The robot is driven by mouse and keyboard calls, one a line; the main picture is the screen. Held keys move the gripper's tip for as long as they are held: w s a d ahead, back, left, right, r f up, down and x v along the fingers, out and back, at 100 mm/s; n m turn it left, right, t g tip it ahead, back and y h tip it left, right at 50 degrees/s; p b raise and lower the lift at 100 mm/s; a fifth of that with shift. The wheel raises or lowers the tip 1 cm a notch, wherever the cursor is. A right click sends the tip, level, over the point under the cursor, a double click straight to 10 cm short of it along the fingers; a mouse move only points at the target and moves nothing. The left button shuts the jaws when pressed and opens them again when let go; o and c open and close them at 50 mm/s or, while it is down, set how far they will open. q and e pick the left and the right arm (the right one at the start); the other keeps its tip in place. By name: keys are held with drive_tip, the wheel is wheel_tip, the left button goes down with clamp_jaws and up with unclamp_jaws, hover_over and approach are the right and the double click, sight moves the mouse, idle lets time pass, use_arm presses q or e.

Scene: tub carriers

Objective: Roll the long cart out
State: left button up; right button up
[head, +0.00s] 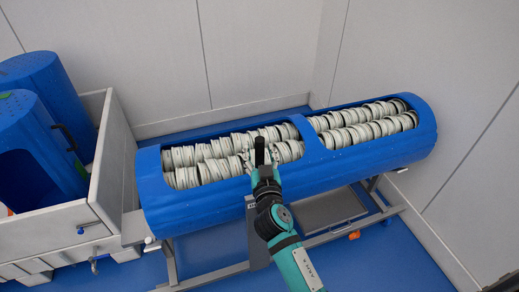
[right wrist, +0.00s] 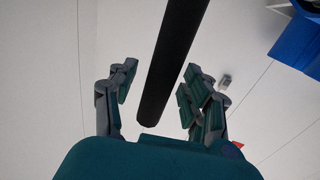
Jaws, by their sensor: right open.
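The long cart (head: 205,208) carries a blue half-open drum on a grey metal frame, standing by the back wall. Two long openings in the drum hold rows of pale, ribbed rolls (head: 190,165). My right gripper (head: 262,160) is in front of the drum near its middle, over its front side. A black upright bar (head: 259,150) shows at the gripper; in the right wrist view the black bar (right wrist: 172,60) passes between the spread fingers, with gaps on both sides. How the bar joins the cart is hidden. My left gripper is out of view.
At left, a grey-walled carrier (head: 75,222) holds blue tubs (head: 45,75) close to the cart's left end. Pale walls stand behind and to the right. Blue floor (head: 385,255) is bare in front of the cart at right.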

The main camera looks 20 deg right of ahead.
clamp_jaws()
drive_tip(key=shift+f, duration=0.15)
idle(0.4)
